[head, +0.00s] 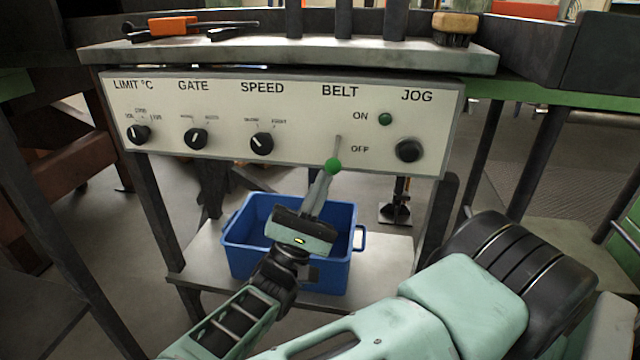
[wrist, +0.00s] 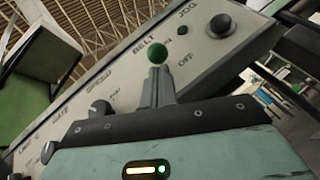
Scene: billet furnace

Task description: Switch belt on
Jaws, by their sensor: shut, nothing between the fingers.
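The belt switch is a thin lever with a green ball knob (head: 333,165) on the white control panel (head: 225,110), under the word BELT. The lever hangs down, with its knob below the OFF mark. A small green round light (head: 385,119) sits beside the ON mark. My gripper (head: 325,177) is shut and empty, its fingertips at the underside of the knob. In the wrist view the green knob (wrist: 157,53) shows just beyond the tips of my shut fingers (wrist: 158,70). I cannot tell whether they touch.
Black knobs for limit, gate (head: 196,139) and speed (head: 262,143) are to the left; the black jog knob (head: 408,151) is to the right. A blue crate (head: 240,262) stands on the lower shelf behind my gripper. A shelf (head: 290,55) with tools overhangs the panel.

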